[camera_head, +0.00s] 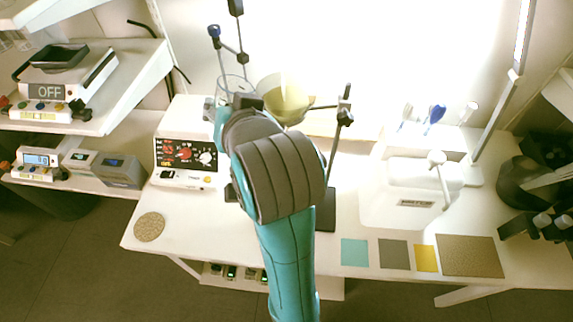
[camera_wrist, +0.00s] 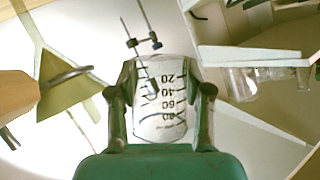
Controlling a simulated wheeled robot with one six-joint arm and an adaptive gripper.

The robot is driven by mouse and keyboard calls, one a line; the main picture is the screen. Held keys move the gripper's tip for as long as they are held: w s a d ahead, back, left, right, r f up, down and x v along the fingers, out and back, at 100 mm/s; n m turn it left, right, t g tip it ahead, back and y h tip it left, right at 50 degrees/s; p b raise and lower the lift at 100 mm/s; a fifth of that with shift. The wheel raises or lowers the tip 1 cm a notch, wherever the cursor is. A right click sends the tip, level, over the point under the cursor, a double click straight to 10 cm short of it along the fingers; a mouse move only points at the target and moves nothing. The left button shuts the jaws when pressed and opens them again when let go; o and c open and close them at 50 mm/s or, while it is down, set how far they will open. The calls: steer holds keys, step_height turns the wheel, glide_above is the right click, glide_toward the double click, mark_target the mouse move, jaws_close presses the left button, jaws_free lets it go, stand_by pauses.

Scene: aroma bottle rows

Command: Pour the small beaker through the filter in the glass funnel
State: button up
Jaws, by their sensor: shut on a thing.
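The small beaker (camera_wrist: 160,105) is clear glass with black volume marks, which read upside down in the wrist view. My gripper (camera_wrist: 162,92) is shut on it, one finger on each side. In the head view the beaker (camera_head: 233,86) shows beyond my arm, left of the funnel; my arm mostly hides the fingers there. The glass funnel with pale yellow filter paper (camera_head: 284,97) sits in a ring on a stand. The funnel (camera_wrist: 62,82) also shows at the left of the wrist view, apart from the beaker. I cannot tell the beaker's exact tilt or see any stream.
The funnel's stand (camera_head: 342,118) and another clamp stand (camera_head: 222,48) rise close to my gripper. A white control box (camera_head: 186,152) stands left of my arm. A sink (camera_head: 405,208) is at right. The front right table holds flat coloured squares (camera_head: 394,254).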

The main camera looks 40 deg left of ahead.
steer(key=shift+s+a+f+n+t, duration=0.3)
steer(key=shift+s+f+n+t, duration=0.1)
steer(key=shift+s+f+n, duration=0.15)
steer(key=shift+s+a+f+n+t+h, duration=0.15)
steer(key=shift+s+f+n+t+h, duration=0.15)
steer(key=shift+n, duration=0.2)
steer(key=shift+s+a+f+n+t+h, duration=0.1)
steer(key=shift+f+n+t+h, duration=0.15)
steer(key=shift+n+t, duration=0.2)
